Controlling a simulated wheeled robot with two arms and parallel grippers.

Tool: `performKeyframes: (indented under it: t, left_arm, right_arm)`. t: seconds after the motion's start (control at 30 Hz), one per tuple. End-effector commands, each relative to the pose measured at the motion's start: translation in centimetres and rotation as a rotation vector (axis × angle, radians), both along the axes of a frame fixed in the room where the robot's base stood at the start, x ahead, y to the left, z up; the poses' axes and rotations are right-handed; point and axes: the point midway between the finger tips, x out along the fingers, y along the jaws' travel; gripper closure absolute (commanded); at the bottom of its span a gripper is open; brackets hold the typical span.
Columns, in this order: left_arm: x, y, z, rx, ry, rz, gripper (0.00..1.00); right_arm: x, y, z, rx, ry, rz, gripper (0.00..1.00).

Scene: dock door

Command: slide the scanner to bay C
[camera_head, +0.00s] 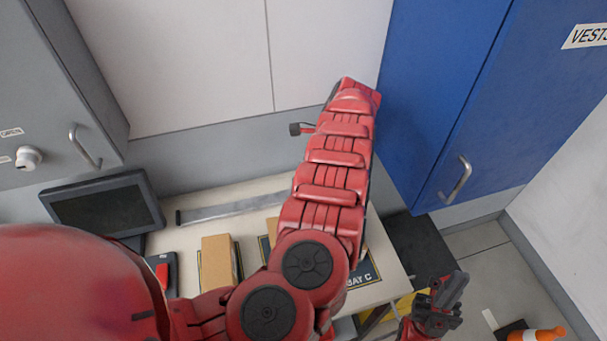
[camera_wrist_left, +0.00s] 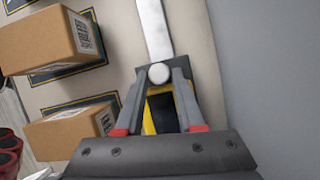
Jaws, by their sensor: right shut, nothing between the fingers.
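The scanner (camera_wrist_left: 162,112), a yellow and black body with a pale round knob, shows in the left wrist view at the near end of a metal rail (camera_wrist_left: 153,28). My left gripper (camera_wrist_left: 159,74) is shut on the knob, one fingertip at each side. In the head view my left arm hides this gripper and the scanner. The rail (camera_head: 235,207) also shows there along the back of the table. The bay C mat (camera_head: 362,276), dark with its label showing, lies at the table's right end, partly behind my arm. My right gripper (camera_head: 448,292) is shut and empty, right of the table.
A cardboard box (camera_head: 218,264) stands on the table, with another (camera_head: 271,229) partly hidden. The left wrist view shows two boxes on mats beside the rail. A dark screen (camera_head: 103,208) stands at left, a blue cabinet (camera_head: 445,90) at right. An orange cone (camera_head: 540,334) is on the floor.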

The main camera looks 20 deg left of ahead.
Motion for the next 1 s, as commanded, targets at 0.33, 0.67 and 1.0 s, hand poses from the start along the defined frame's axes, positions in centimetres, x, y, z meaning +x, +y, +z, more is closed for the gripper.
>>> performKeyframes:
  t: [0.33, 0.67, 1.0]
  left_arm:
    - [-0.1, 0.2, 0.0, 0.003, 0.001, 0.002, 0.39]
    - [0.4, -0.4, 1.2, 0.001, -0.002, 0.002, 0.39]
    - [2.0, -2.7, 8.4, 0.002, -0.004, 0.004, 0.39]
  right_arm:
    - [0.0, 0.0, 0.0, 0.000, 0.000, 0.000, 1.00]
    - [0.0, 0.0, -0.9, 0.000, 0.000, 0.000, 1.00]
    - [0.0, 0.0, -4.1, 0.000, 0.000, 0.000, 1.00]
